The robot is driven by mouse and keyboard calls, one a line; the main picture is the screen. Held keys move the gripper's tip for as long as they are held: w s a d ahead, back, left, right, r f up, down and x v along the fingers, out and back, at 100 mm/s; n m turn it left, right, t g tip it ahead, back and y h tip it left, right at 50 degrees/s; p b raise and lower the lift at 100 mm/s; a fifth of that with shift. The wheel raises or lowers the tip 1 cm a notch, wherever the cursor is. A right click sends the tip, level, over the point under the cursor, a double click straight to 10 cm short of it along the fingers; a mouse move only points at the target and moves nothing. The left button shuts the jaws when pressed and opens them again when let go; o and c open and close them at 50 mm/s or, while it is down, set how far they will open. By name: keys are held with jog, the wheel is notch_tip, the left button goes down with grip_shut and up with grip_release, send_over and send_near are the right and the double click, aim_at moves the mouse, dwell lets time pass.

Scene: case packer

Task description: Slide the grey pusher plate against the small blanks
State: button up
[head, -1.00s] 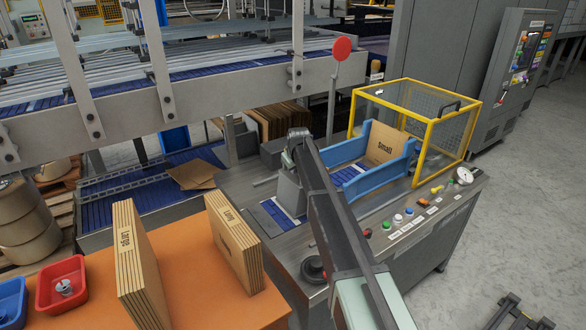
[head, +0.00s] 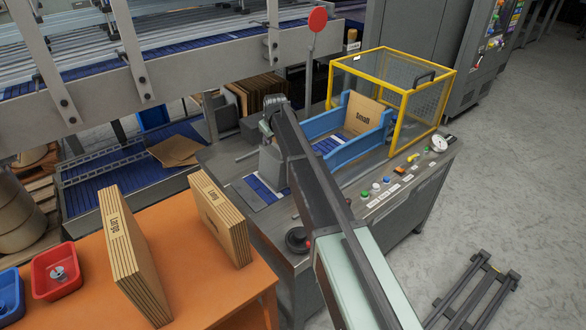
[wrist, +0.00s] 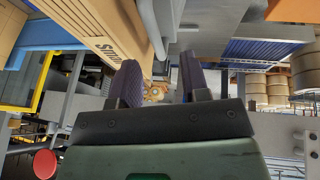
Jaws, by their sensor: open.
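Printed cardboard (wrist: 108,32), apparently the small blanks, shows beyond the fingers at upper left. A grey bar (wrist: 150,25) is near the gap; I cannot tell whether it belongs to the plate. My fingers are hidden in the head view.
A yellow-framed guard (head: 392,61) encloses the magazine's far end. Buttons and a gauge (head: 438,143) line the machine's front edge. Large blanks (head: 127,255) and long blanks (head: 220,220) stand on the orange table (head: 205,288). A red disc (head: 317,20) stands behind.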

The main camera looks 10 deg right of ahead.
jog(key=p+v, duration=0.4)
jog(key=v, duration=0.2)
jog(key=s+f+m+g, duration=0.1)
jog(key=s+m+g, duration=0.1)
jog(key=s, duration=1.2)
jog(key=s+f+m+g+b, duration=0.1)
jog(key=s+m+g, duration=0.1)
jog(key=s, duration=1.1)
jog(key=shift+s+f+m, duration=0.3)
jog(key=shift+s, duration=0.1)
jog(key=s+g, duration=0.1)
jog(key=s, duration=1.2)
jog(key=shift+d+m, duration=0.15)
jog(key=shift+m, duration=0.15)
jog(key=shift+c, duration=0.3)
